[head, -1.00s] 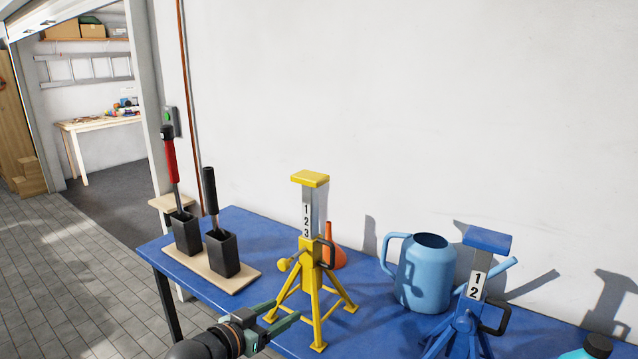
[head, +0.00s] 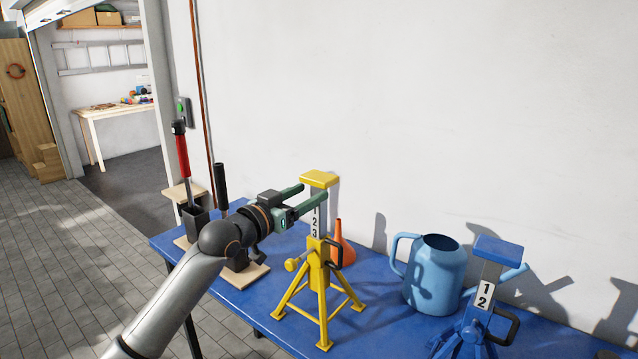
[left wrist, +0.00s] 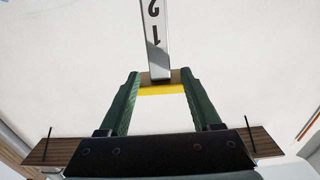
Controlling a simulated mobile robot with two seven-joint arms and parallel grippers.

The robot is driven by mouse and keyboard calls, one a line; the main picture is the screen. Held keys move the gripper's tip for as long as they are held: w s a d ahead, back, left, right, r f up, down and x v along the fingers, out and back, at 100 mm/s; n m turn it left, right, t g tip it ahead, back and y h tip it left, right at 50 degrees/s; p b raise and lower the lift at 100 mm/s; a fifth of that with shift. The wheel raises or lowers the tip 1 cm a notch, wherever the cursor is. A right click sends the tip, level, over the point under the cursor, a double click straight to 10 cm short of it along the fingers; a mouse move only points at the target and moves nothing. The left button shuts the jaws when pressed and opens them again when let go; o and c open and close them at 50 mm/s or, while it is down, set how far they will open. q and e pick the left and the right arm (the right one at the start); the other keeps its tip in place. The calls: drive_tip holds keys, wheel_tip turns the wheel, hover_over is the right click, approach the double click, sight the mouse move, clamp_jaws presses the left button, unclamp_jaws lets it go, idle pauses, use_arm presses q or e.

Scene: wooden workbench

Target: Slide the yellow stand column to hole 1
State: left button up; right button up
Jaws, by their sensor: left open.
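The yellow stand (head: 319,284) stands upright on the blue bench, on splayed legs. Its grey column (head: 315,220) carries the numbers 1, 2 and 3, partly covered by my fingers, under a flat yellow head (head: 320,179). A black handle (head: 335,253) and a yellow knob (head: 292,265) sit on its collar. My left gripper (head: 312,193) is open near the column's top, just under the head. In the left wrist view the column (left wrist: 154,40) appears upside down, with the yellow head's edge (left wrist: 162,90) between the open fingers; contact is not clear. My right gripper is out of view.
A blue stand (head: 485,292) and a blue watering can (head: 434,272) stand to the right. An orange funnel (head: 341,248) is close behind the yellow stand. Two black holders with handles, one red (head: 182,156), one black (head: 221,186), stand left, partly behind my arm.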

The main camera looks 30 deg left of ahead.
sight(315, 190)
use_arm(q)
drive_tip(key=shift+w+d+p, duration=0.2)
drive_tip(key=shift+w+p, duration=0.2)
drive_tip(key=shift+w, duration=1.85)
clamp_jaws()
